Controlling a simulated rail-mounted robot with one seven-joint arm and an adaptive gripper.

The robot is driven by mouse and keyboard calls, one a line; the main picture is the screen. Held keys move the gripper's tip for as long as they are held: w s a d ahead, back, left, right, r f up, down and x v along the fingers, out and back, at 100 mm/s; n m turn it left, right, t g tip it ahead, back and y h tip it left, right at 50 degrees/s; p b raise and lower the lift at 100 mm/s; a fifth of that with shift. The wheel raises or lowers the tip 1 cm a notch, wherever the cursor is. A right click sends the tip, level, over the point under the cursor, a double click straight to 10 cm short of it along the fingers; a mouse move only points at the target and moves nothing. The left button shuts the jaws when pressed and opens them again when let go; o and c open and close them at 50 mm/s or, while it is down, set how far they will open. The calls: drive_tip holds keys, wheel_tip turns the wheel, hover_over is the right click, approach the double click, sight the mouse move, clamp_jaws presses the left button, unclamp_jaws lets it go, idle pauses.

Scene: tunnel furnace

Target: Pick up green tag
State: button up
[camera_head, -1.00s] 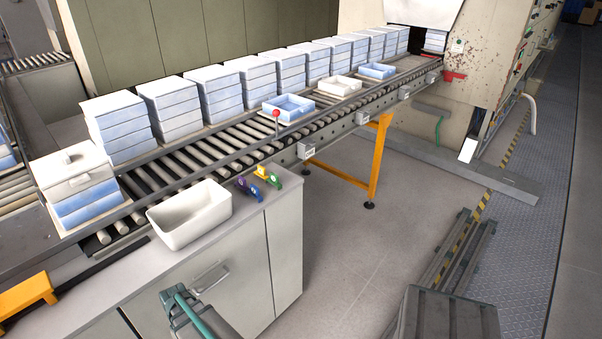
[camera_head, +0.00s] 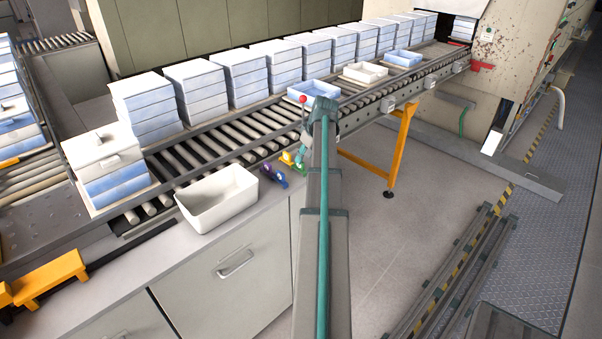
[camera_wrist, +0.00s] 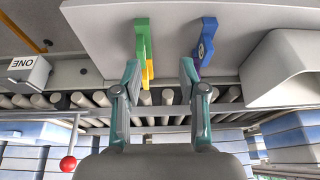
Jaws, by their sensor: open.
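The green tag (camera_wrist: 142,38) stands on the counter, with a yellow tag (camera_wrist: 148,72) close by it in the wrist view. My gripper (camera_wrist: 160,70) is open and empty. Its left finger in that view is close to the green and yellow tags; whether it touches them I cannot tell. The green tag lies just beyond the fingertips, nearer the left finger. A blue tag (camera_wrist: 206,38) and a purple tag (camera_wrist: 196,62) are beyond the right finger. In the head view, my arm reaches over the counter's corner and partly covers the green tag (camera_head: 302,168).
A white bin (camera_head: 218,200) stands on the counter (camera_head: 150,235), left of the tags. Behind is a roller conveyor (camera_head: 245,140) with stacked blue and white trays (camera_head: 195,92). A red-knobbed post (camera_wrist: 68,163) stands near the conveyor's edge.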

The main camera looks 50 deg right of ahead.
sight(299, 167)
drive_tip(key=shift+w+d+f+p, duration=0.6)
drive_tip(key=shift+w+f, duration=0.2)
drive_tip(key=shift+f, duration=0.45)
drive_tip(key=shift+w+d+f+p, duration=0.5)
drive_tip(key=shift+w+f+p, duration=0.25)
drive_tip(key=shift+f, duration=0.45)
drive_tip(key=shift+w+d+f+p, duration=0.6)
drive_tip(key=shift+w+f, duration=0.2)
drive_tip(key=shift+f, duration=0.45)
clamp_jaws()
